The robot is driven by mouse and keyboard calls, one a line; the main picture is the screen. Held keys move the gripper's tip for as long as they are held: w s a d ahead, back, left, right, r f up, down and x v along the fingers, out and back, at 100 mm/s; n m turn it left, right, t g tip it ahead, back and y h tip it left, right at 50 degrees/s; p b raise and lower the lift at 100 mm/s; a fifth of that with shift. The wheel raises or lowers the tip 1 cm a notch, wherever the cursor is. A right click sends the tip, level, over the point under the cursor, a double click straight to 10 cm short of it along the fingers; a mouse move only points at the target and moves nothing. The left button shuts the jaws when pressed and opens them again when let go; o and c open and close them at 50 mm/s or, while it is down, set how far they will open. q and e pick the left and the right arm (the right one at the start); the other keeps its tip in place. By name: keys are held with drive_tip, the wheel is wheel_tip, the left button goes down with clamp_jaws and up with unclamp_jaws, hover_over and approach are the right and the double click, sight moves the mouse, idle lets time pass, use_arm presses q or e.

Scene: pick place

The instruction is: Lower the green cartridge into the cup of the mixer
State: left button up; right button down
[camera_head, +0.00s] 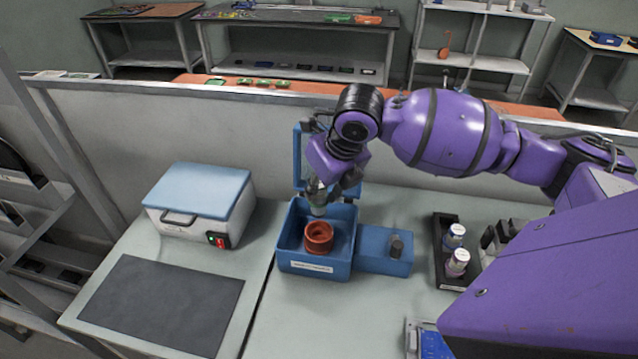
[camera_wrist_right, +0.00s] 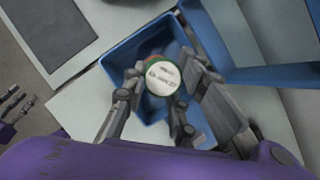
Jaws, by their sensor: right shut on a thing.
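The green cartridge (camera_head: 317,198) is in my right gripper (camera_head: 332,192), above the mixer. In the right wrist view the cartridge hides most of the cup. My left gripper (camera_wrist_right: 15,102) shows at that view's left edge, fingers apart and empty.
A blue block (camera_head: 372,260) with a dark knob adjoins the mixer's right side. A black rack (camera_head: 446,270) with white vials stands farther right. A white box with a blue lid (camera_head: 200,195) and a dark mat (camera_head: 160,300) lie left. The raised lid (camera_head: 300,160) stands close behind my right gripper.

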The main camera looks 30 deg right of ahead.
sight(323, 202)
drive_tip(key=shift+s+f, duration=0.15)
drive_tip(key=shift+f, duration=0.5)
wheel_tip(323, 202, down, 4)
drive_tip(key=shift+r+b, duration=0.25)
drive_tip(key=shift+b, duration=0.7)
drive_tip(key=shift+f, duration=0.55)
use_arm(q)
drive_tip(key=shift+s+a+f, duration=0.2)
drive_tip(key=shift+s+f, duration=0.2)
drive_tip(key=shift+f, duration=0.15)
drive_tip(key=shift+s+a+f, duration=0.2)
drive_tip(key=shift+s+f, duration=0.15)
drive_tip(key=shift+f, duration=0.15)
drive_tip(key=shift+w+a+r, duration=0.1)
drive_tip(key=shift+a+r, duration=0.05)
drive_tip(key=shift+a, duration=0.05)
drive_tip(key=shift+d, duration=0.1)
drive_tip(key=shift+d+r, duration=0.15)
use_arm(e)
drive_tip(key=shift+f, duration=0.1)
use_arm(q)
drive_tip(key=shift+a+f, duration=0.25)
use_arm(e)
drive_tip(key=shift+f, duration=0.45)
